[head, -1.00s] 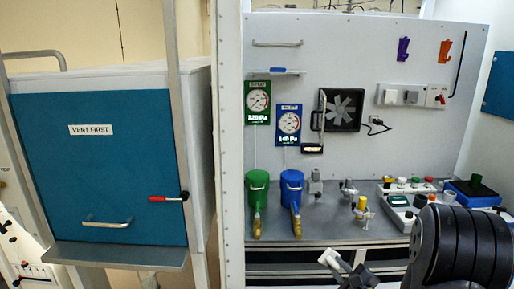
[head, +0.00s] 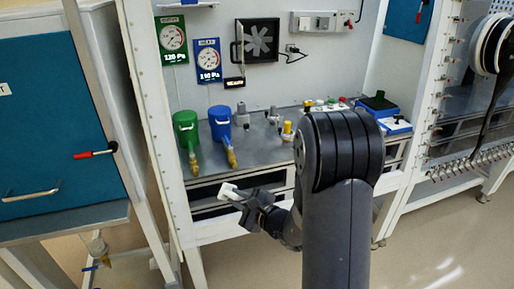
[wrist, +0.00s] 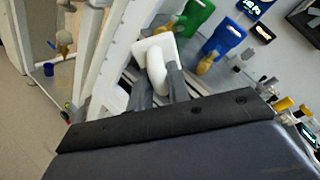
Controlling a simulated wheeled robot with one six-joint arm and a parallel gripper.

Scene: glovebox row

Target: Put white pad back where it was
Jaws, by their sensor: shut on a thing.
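The white pad (head: 229,190) is in my gripper (head: 247,203), in front of the bench's front edge in the head view. In the wrist view the white pad (wrist: 153,43) has a flat square face and a rounded stem. The dark fingers of my gripper (wrist: 158,88) are shut on that stem. The pad is held in the air, tilted, and appears clear of the bench. My arm hides part of the bench's right side in the head view.
A green canister (head: 186,125) and a blue canister (head: 220,122) with brass valves stand on the bench. Several small valves and a blue-based device (head: 378,103) stand farther right. A blue-doored cabinet (head: 45,115) is at left. A white upright (head: 150,115) borders the bench.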

